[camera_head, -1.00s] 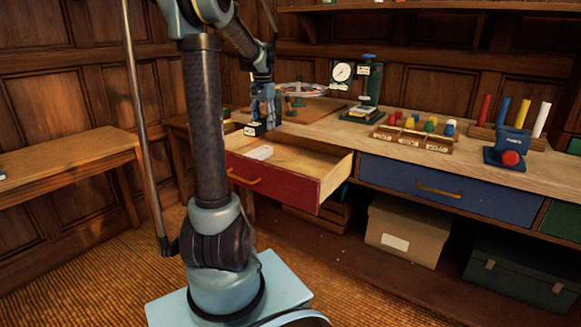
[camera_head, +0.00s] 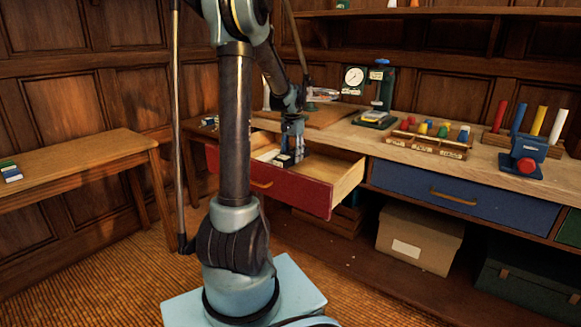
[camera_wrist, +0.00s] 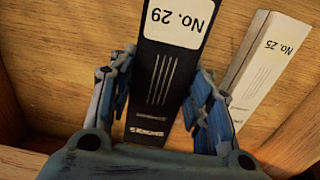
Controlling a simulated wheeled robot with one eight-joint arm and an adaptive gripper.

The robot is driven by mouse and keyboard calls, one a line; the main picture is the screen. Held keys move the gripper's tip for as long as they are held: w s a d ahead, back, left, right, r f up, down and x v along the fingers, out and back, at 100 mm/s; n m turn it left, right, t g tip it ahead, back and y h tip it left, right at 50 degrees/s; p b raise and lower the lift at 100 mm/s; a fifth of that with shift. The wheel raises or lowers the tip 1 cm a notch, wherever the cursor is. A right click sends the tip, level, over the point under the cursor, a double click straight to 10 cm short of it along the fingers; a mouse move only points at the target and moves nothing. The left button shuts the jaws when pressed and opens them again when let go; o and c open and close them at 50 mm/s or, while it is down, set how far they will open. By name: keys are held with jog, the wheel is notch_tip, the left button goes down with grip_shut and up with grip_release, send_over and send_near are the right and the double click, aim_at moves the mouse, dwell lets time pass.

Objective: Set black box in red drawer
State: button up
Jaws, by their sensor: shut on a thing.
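The red drawer (camera_head: 298,193) is pulled out from the bench, its top open. My gripper (camera_head: 290,150) is down in the drawer, shut on the black box (camera_head: 284,160). In the wrist view the black box (camera_wrist: 160,90) has a white "No. 29" label and sits between the two fingers of my gripper (camera_wrist: 165,105). It is over the drawer's wooden floor (camera_wrist: 70,60); I cannot tell whether it touches the floor. A white box (camera_wrist: 265,70) labelled "No. 25" lies in the drawer just right of it, close beside it.
A closed blue drawer (camera_head: 465,197) is to the right. On the bench top are a dial gauge stand (camera_head: 380,95), a tray of coloured pegs (camera_head: 428,145) and a blue device with a red knob (camera_head: 525,155). A side bench (camera_head: 80,160) stands at left.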

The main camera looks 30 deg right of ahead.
aim_at(292, 164)
jog(key=shift+f, duration=2.5)
jog(key=o, duration=1.2)
jog(key=shift+o, duration=0.2)
